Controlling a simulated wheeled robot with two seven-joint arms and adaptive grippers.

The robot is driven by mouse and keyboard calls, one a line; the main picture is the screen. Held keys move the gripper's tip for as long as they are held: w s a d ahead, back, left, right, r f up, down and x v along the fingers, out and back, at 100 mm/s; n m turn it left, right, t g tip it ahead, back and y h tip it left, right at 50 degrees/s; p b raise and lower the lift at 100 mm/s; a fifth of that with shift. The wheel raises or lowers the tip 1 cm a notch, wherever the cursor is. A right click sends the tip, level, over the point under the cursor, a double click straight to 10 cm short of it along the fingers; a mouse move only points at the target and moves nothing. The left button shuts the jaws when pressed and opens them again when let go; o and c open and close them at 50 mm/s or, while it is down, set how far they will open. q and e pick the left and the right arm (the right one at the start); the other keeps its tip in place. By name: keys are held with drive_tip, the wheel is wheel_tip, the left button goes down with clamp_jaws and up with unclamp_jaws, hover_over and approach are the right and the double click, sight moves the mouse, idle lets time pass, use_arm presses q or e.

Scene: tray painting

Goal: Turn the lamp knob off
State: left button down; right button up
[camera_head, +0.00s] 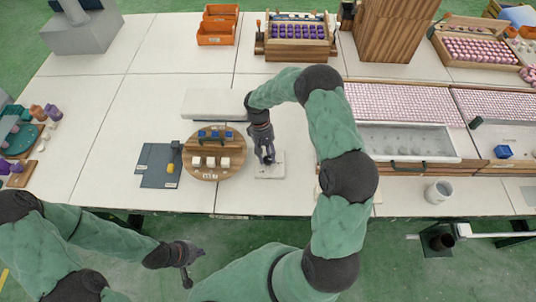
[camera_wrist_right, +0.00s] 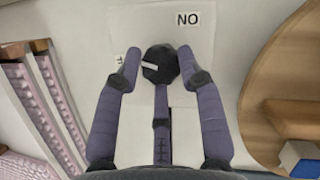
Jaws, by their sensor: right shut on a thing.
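The lamp knob (camera_wrist_right: 160,64) is dark and faceted with a white pointer mark lying roughly sideways toward the left. It sits on a pale plate (camera_head: 270,172) with a label reading "NO" from this side (camera_wrist_right: 187,19). A second label at the left is mostly hidden by a finger. My right gripper (camera_head: 268,158) is over the plate, its fingers closed around the knob, also seen in the right wrist view (camera_wrist_right: 160,72). My left gripper (camera_head: 190,264) hangs empty in front of the table's front edge; its opening is unclear.
A round wooden board (camera_head: 233,170) with blue and white pieces stands just left of the plate. A dark mat (camera_head: 152,178) lies further left. A long pale block (camera_head: 212,104) lies behind. A wooden-framed tray (camera_head: 412,167) and a white cup (camera_head: 438,192) are at right.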

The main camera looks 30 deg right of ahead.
drive_tip(key=shift+s+a+f+n+h, duration=0.1)
drive_tip(key=shift+n+h, duration=0.1)
drive_tip(key=shift+n, duration=0.35)
drive_tip(key=shift+s+a+r+n+h, duration=0.1)
drive_tip(key=shift+s+a+n+h, duration=0.1)
drive_tip(key=shift+n, duration=0.3)
drive_tip(key=shift+s+a+f+n+h, duration=0.1)
drive_tip(key=shift+n+h, duration=0.1)
drive_tip(key=shift+n, duration=0.35)
drive_tip(key=shift+d+n, duration=0.1)
drive_tip(key=shift+n, duration=0.2)
drive_tip(key=o, duration=1.1)
drive_tip(key=shift+w+d, duration=0.1)
drive_tip(key=shift+w, duration=0.05)
drive_tip(key=shift+w+r, duration=0.15)
drive_tip(key=shift+r, duration=0.2)
drive_tip(key=v, duration=1.1)
drive_tip(key=shift+a+r, duration=0.15)
drive_tip(key=shift+a, duration=0.15)
